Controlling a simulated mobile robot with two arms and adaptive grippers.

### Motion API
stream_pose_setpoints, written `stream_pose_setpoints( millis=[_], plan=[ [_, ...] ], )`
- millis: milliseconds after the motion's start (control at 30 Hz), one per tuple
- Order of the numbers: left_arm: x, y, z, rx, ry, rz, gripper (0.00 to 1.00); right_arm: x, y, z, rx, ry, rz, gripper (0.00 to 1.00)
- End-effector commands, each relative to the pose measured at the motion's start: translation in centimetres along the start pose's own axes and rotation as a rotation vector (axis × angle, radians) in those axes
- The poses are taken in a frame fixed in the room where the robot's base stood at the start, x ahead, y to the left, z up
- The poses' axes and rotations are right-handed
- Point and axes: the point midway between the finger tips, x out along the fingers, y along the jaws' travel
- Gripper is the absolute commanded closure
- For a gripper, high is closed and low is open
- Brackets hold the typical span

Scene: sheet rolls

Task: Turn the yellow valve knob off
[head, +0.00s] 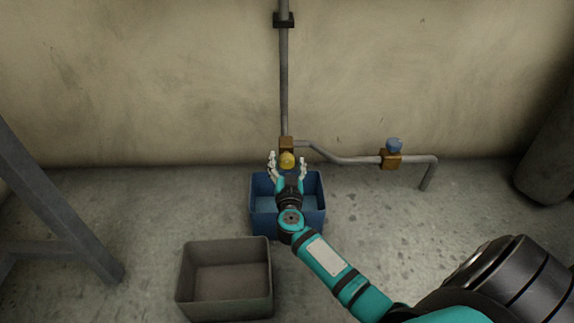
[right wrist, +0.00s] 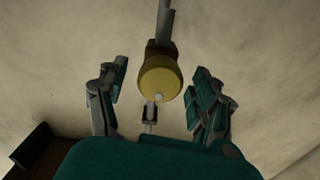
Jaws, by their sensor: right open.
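The yellow valve knob (head: 287,160) sits on a brass valve body (head: 286,143) on the vertical pipe by the wall. In the right wrist view the round yellow knob (right wrist: 159,79) is near the top middle. My right gripper (head: 288,158) is open, with its fingers to either side of the knob in the head view. In the right wrist view its fingers (right wrist: 160,92) stand apart, left and right of the knob, with visible gaps. I cannot tell how far the knob lies between the fingertips in depth. My left gripper is not in view.
A blue valve knob (head: 394,145) is on the pipe to the right. A blue crate (head: 314,216) is on the floor below my right gripper, and a grey bin (head: 227,312) stands nearer. A metal frame (head: 62,215) is at left. The right floor is mostly clear.

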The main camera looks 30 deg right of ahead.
Motion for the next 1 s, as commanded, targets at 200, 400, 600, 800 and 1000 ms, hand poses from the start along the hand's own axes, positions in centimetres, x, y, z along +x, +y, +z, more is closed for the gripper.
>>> stream_pose_setpoints(
  millis=[200,400,600,800,1000],
  plan=[
    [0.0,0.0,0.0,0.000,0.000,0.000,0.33,0.0,0.0,0.0,0.000,0.000,0.000,0.50],
    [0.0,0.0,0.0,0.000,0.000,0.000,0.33,-0.1,0.0,0.0,0.000,0.000,0.000,0.76],
    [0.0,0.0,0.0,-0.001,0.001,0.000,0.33,-0.1,0.0,0.0,0.002,-0.001,0.000,0.89],
    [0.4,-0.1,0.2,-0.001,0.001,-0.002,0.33,-0.1,0.0,-0.1,0.038,-0.002,0.001,0.89],
    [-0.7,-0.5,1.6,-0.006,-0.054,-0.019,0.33,-0.1,-0.1,-0.2,0.145,-0.005,-0.001,0.89]
  ],
)
